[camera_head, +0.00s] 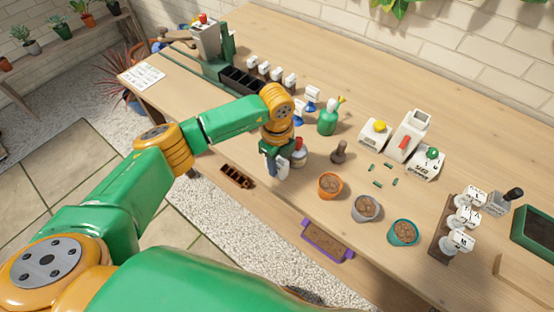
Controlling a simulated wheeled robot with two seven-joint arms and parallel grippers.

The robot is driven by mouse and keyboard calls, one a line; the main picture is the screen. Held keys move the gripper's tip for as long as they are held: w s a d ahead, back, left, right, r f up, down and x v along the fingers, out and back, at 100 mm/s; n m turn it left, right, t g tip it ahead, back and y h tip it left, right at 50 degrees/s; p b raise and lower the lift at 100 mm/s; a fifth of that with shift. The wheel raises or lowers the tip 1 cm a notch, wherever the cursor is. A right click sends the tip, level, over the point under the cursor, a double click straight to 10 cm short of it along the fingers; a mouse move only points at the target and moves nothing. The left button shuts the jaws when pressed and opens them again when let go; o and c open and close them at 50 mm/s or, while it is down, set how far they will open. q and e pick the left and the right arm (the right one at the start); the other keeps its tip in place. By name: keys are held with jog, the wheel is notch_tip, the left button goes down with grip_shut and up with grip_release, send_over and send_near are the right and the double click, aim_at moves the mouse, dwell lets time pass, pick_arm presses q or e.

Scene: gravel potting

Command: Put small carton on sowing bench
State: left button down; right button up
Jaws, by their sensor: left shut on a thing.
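My left gripper (276,172) hangs over the front part of the wooden bench (300,60), fingers pointing down. It is shut on a small whitish thing with a red top (299,156), which is partly hidden by the fingers. I cannot tell for sure whether this is the small carton, or whether it touches the bench. Three white containers stand on the bench to the right: one with a yellow cap (374,136), a taller one with a red mark (408,132) and one with a green cap (427,161). My right gripper is not in view.
Orange (330,185), grey (365,208) and teal (404,233) filled pots stand near the front edge.

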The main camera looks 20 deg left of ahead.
pick_arm(q)
jog(key=shift+f, duration=0.15)
jog(key=c, duration=0.9)
grip_release()
jog(key=shift+r, duration=0.35)
notch_tip(320, 180, up, 12)
jog(key=shift+f+b, duration=0.15)
jog(key=shift+b, duration=0.95)
jog(key=shift+f, duration=0.1)
